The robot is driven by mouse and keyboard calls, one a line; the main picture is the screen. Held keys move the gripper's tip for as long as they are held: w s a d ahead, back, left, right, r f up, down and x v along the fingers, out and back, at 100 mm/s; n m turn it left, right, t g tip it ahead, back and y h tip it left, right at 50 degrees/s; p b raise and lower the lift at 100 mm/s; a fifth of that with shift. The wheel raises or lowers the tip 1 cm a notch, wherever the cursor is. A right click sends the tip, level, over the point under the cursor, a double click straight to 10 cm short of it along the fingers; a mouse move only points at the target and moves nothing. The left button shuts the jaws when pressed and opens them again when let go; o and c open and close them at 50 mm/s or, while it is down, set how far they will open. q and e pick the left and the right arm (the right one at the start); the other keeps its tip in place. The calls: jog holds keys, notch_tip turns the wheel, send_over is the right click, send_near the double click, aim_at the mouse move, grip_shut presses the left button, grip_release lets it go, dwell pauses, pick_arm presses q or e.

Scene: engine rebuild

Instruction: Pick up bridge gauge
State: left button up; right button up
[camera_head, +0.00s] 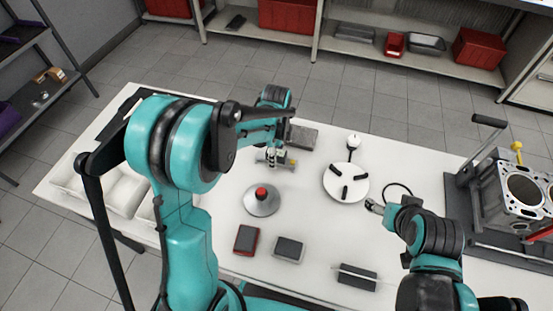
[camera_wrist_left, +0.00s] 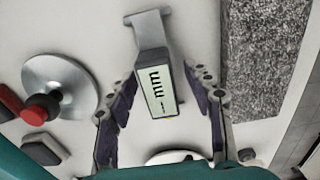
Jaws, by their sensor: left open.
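The bridge gauge, a grey bracket with a pale display, shows in the left wrist view (camera_wrist_left: 158,80) between the two fingers of my left gripper (camera_wrist_left: 161,88). The fingers stand apart, one on each side of it, with visible gaps; I cannot tell how far they reach down around it. In the head view my left gripper (camera_head: 272,148) is low over the far part of the table, at the gauge (camera_head: 284,163), and partly hides it. My right gripper (camera_head: 374,207) is over the table at right, away from the gauge; its jaws are too small to judge.
A grey block (camera_head: 302,138) lies just behind the gauge. A silver dome with a red knob (camera_head: 262,194) stands in front. A white round plate with dark pads (camera_head: 345,183) is to the right. White bins (camera_head: 118,208) are at left and an engine block (camera_head: 522,190) at right.

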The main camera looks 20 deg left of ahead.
pick_arm(q)
grip_shut()
jog(key=shift+r, duration=0.2)
